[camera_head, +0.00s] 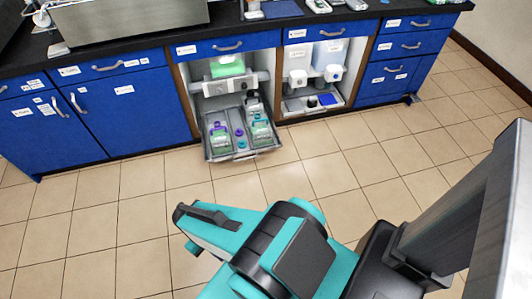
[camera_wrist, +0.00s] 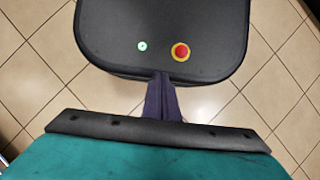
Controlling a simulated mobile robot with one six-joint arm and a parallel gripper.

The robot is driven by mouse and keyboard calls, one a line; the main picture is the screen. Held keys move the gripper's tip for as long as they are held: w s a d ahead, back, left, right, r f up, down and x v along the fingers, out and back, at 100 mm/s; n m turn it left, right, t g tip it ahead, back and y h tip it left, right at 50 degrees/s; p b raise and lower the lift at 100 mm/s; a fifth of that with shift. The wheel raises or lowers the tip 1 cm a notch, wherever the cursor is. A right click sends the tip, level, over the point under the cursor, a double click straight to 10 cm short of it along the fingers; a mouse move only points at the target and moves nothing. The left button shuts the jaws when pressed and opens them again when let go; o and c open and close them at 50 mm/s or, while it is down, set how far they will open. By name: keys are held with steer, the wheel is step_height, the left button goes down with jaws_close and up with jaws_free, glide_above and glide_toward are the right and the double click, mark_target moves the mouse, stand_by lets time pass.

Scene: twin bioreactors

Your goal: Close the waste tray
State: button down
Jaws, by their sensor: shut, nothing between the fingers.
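The waste tray (camera_head: 246,154) is a grey tray pulled out from the left open bay of the blue bench in the head view. It stands out over the floor and holds several bottles with green labels and purple or teal caps. My gripper (camera_wrist: 163,76) shows in the wrist view as two dark fingers pressed together, with nothing between them, above my own base. In the head view my teal and black arm is in the foreground, well apart from the tray. The fingertips cannot be made out there.
The right open bay (camera_head: 313,75) holds white containers and small items on a shelf. Blue cupboard doors (camera_head: 125,118) and drawers (camera_head: 393,70) flank the bays and look shut. The tiled floor (camera_head: 130,200) between my arm and the tray is clear.

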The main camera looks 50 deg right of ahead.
steer(key=w+d+f+m+t+y+b, duration=0.3)
steer(key=w+f+m+t+y+b, duration=0.15)
steer(key=w+f+m+b, duration=0.75)
steer(key=w+d+f+m+t+h+b, duration=0.1)
steer(key=w+d+f+m+t+b, duration=0.2)
steer(key=w+d+m+t+b, duration=0.65)
steer(key=w+d+f+m+t+h+b, duration=0.1)
steer(key=d+m+h+b, duration=0.35)
steer(key=d, duration=0.85)
steer(key=w+d+f+m+h+b, duration=0.15)
steer(key=d+m+b, duration=0.45)
steer(key=d, duration=0.7)
steer(key=s+d+m+h+b, duration=0.1)
steer(key=s+d+m+b, duration=0.1)
steer(key=d, duration=0.4)
steer(key=s+d+f+m+h+b, duration=0.1)
steer(key=s+d+m+h+b, duration=0.1)
steer(key=s+d+m, duration=0.2)
steer(key=s+d+m+h+b, duration=0.2)
steer(key=s+d+m+b, duration=0.1)
steer(key=d+m, duration=0.3)
steer(key=s+d, duration=0.1)
steer(key=d, duration=0.1)
steer(key=shift+d+f, duration=0.15)
steer(key=shift+d, duration=0.2)
